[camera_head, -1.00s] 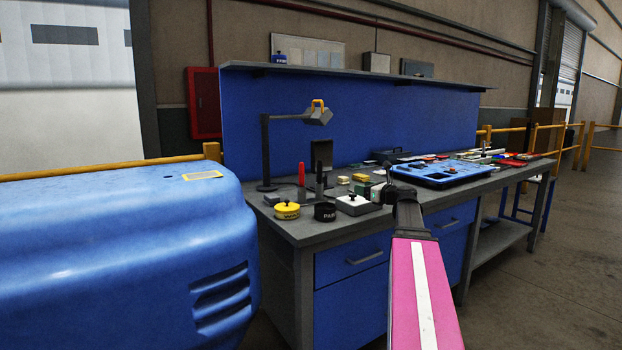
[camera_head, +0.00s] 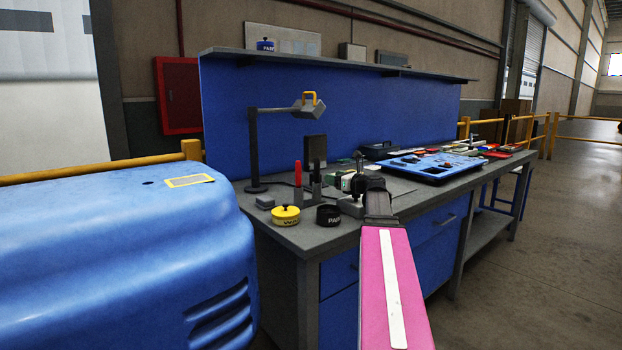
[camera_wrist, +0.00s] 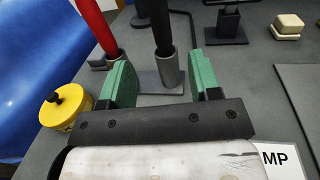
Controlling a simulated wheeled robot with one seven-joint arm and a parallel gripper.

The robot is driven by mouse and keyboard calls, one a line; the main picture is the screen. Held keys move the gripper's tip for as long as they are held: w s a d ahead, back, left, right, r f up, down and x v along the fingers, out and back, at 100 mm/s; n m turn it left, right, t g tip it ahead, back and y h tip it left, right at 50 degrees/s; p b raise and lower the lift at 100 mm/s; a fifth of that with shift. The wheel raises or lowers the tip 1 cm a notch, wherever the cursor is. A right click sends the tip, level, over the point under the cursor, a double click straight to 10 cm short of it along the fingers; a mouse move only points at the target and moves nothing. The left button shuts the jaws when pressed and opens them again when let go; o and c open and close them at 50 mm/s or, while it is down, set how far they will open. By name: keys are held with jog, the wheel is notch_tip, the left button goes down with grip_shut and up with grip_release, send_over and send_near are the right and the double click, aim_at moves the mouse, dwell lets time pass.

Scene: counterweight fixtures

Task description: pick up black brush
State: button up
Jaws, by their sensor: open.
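The black brush (camera_wrist: 160,22) stands upright in a grey tube holder (camera_wrist: 165,72) on the bench, shown by its black handle; its lower end is hidden in the tube. It also shows in the head view (camera_head: 317,172), beside a red-handled tool (camera_head: 298,174). My gripper (camera_wrist: 160,68) is open, its two green fingers pointing towards the holder. In the wrist view the tube and brush appear between the fingers, with no contact visible. In the head view my gripper (camera_head: 344,181) is just right of the brush.
The red tool (camera_wrist: 95,25) stands in its own tube, close to the left finger. A yellow tin (camera_head: 285,216) and a black tin (camera_head: 328,215) sit at the bench's front edge. A lamp (camera_head: 252,150) stands behind. A blue tray (camera_head: 430,167) lies to the right.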

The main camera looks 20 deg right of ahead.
aim_at(317, 179)
jog(key=x, duration=1.1)
jog(key=shift+w+r, duration=0.2)
jog(key=shift+r, duration=0.1)
jog(key=c, duration=1)
